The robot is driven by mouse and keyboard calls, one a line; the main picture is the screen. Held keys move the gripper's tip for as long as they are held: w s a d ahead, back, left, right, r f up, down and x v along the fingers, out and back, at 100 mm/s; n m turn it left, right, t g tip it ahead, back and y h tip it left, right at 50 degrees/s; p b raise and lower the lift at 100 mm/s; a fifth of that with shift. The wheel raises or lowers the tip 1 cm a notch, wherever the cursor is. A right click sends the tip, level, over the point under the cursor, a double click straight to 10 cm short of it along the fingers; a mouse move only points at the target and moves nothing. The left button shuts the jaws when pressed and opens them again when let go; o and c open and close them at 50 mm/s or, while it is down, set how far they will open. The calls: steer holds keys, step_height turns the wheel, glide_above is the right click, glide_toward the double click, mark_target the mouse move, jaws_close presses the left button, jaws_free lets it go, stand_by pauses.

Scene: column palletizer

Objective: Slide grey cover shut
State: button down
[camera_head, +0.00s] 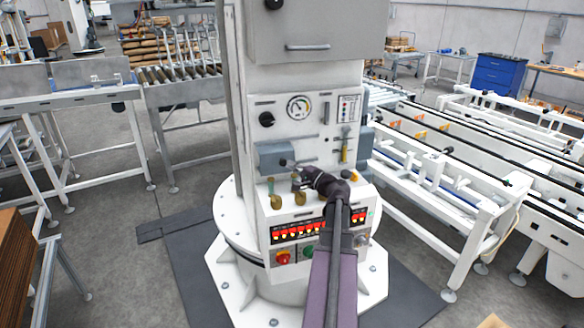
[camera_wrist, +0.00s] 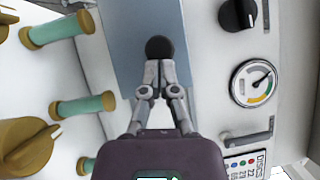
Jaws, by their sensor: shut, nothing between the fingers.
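The grey cover (camera_head: 272,154) is a flat blue-grey panel on the front of the white machine column, left of centre in the head view. In the wrist view the cover (camera_wrist: 142,22) runs down from the top edge, and a round black knob (camera_wrist: 159,47) stands on it. My gripper (camera_head: 285,163) is in front of the cover. In the wrist view my gripper (camera_wrist: 158,72) has its fingertips together with nothing between them, right at the knob. I cannot tell whether they touch it. My fingers and wrist hide part of the cover.
A gauge (camera_head: 299,107) and a black dial (camera_head: 267,119) sit above the cover. Brass-and-green knobs (camera_head: 276,200) stick out below it. A lit red display (camera_head: 298,230), a red button (camera_head: 283,257) and a green button (camera_head: 308,251) are lower. Conveyors (camera_head: 440,185) stand at the right.

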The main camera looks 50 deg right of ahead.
steer(key=shift+w, duration=0.1)
steer(key=s+d+f+b, duration=0.1)
steer(key=s+d, duration=0.1)
steer(key=s, duration=1.1)
steer(key=shift+d+f+b, duration=0.25)
steer(key=shift+f+b, duration=0.1)
stand_by(0.5)
